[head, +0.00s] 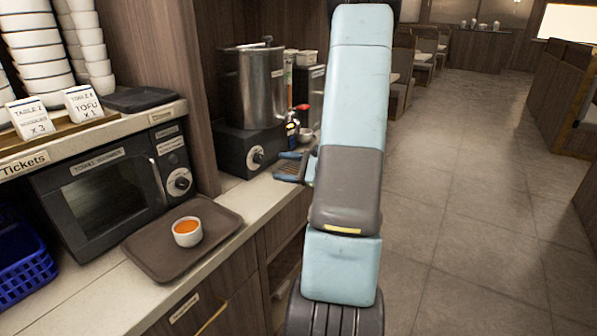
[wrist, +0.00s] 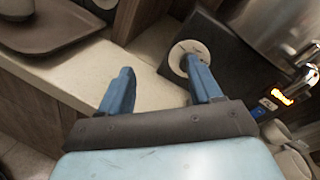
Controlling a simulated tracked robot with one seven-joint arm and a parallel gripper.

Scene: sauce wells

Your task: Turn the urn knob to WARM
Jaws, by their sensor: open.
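The urn is a steel pot (head: 262,88) on a black base (head: 232,150), on the counter beyond the oven. Its knob (head: 257,157) sits on a round pale dial on the front of the base. In the wrist view the dial (wrist: 177,58) is partly hidden behind my right finger, so the knob's setting cannot be read. My gripper (head: 278,167) has blue fingers and is open beside the knob. In the wrist view my gripper (wrist: 159,66) has one finger over the dial and the other over the counter. Whether a finger touches the knob I cannot tell.
A toaster-oven-like appliance (head: 100,195) with its own dial stands at left. A brown tray (head: 150,250) holds a white cup (head: 187,231) of orange sauce. Small bottles (head: 292,128) stand right of the urn. The floor at right is clear.

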